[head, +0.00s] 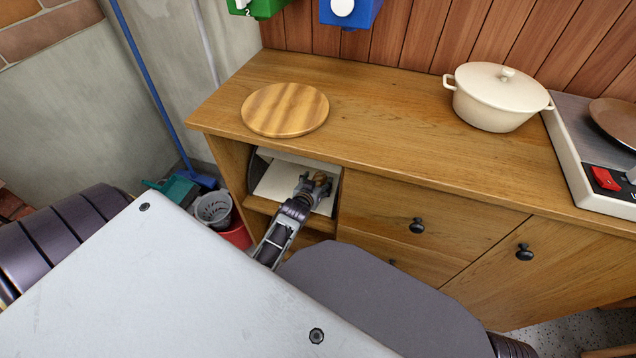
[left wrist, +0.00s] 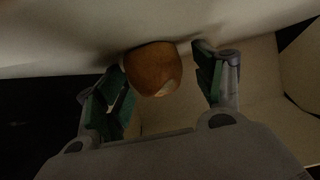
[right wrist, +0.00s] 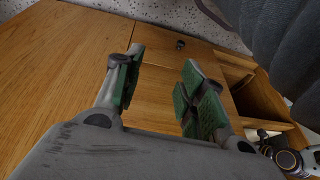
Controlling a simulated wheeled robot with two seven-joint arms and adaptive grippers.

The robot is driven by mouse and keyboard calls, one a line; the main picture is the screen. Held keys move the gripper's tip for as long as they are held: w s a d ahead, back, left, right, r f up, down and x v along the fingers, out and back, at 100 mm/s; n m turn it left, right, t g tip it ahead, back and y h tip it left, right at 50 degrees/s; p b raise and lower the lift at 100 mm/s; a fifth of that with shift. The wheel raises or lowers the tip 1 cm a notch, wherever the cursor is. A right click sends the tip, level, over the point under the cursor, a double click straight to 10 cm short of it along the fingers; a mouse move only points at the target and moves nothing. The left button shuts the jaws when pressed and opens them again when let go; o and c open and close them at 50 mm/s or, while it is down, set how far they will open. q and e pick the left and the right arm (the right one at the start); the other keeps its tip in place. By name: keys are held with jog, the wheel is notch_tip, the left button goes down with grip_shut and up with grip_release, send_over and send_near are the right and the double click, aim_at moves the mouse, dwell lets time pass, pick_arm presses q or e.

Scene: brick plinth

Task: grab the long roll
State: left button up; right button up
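The roll (left wrist: 153,69) is a brown, rounded thing in the left wrist view, seen end-on, so its length is hidden. In the head view it is a small brown patch (head: 320,178) inside the open compartment of the wooden cabinet. My left gripper (head: 314,188) reaches into that compartment. In the left wrist view its fingers (left wrist: 165,80) are open on either side of the roll, with a clear gap on the right side. My right gripper (right wrist: 158,85) is open and empty, with the wooden cabinet front beyond it.
The compartment (head: 239,160) is narrow, with pale sheet-like surfaces close around the left gripper. On the cabinet top (head: 385,110) are a round wooden board (head: 285,109), a cream pot (head: 497,97) and a stove (head: 590,150). Bins (head: 214,210) stand left of the cabinet.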

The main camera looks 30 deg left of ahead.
pick_arm(q)
jog(key=c, duration=0.9)
pick_arm(e)
jog(key=shift+w+a+r, duration=0.1)
jog(key=shift+w+r, duration=0.15)
jog(key=shift+w, duration=0.15)
pick_arm(q)
jog(key=shift+s, duration=0.1)
pick_arm(e)
jog(key=shift+s, duration=0.2)
